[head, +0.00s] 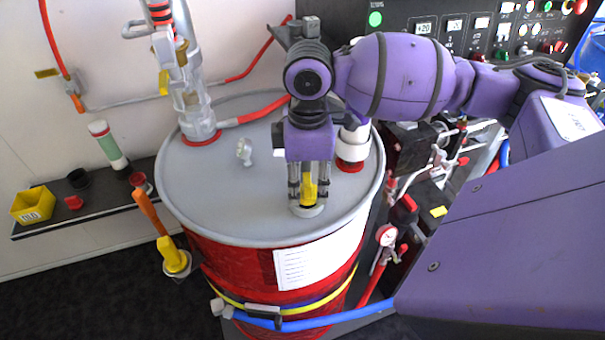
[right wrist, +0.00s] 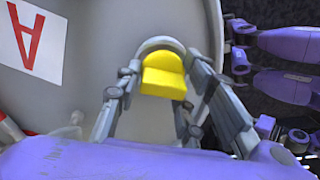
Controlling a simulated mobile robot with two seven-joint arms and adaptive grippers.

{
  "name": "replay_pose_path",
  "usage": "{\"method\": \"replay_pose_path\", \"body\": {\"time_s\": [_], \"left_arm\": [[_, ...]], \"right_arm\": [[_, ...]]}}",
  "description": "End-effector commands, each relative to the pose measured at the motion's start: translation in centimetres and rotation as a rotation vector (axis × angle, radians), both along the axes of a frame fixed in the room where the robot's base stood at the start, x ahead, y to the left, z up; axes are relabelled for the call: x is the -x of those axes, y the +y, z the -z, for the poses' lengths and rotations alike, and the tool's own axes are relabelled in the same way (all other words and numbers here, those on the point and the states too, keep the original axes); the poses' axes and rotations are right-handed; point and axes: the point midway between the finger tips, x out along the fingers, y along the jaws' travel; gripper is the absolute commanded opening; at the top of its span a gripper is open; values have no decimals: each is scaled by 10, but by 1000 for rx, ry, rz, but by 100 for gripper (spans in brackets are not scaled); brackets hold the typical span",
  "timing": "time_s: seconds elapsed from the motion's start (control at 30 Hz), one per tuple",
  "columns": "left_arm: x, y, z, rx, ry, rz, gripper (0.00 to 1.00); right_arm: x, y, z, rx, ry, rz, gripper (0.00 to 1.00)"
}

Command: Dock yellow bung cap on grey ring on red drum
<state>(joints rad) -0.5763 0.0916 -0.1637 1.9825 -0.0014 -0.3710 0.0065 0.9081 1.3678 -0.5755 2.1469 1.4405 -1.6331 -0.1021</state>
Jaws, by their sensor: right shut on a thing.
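The red drum (head: 225,262) has a grey lid and stands upright in the middle of the head view. The grey ring (head: 305,210) lies on the lid near its front edge. My right gripper (head: 309,184) points down over the ring and is shut on the yellow bung cap (head: 309,193). The cap is at or just above the ring; I cannot tell whether they touch. In the right wrist view the yellow cap (right wrist: 163,75) shows between the fingers, with the grey ring (right wrist: 158,44) arching behind it. My left gripper is not in view.
A metal pump fitting (head: 194,110) rises from the lid's back left. A white fitting with a red base (head: 353,145) stands right of my gripper. A small pale knob (head: 244,150) is left of it. A shelf (head: 75,215) holds a yellow bin (head: 33,205).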

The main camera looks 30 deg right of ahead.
Motion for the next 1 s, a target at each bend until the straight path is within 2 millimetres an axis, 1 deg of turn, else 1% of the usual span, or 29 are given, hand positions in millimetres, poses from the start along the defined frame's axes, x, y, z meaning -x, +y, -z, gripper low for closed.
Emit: {"method": "replay_pose_path", "body": {"time_s": [0.03,0.2,0.63,1.0], "left_arm": [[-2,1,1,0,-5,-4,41],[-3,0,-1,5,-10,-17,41],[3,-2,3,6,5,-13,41],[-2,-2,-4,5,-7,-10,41]], "right_arm": [[0,0,3,0,0,0,10],[-1,0,1,0,-4,0,10],[0,0,1,0,-4,0,10],[0,0,0,0,-4,1,10]]}}
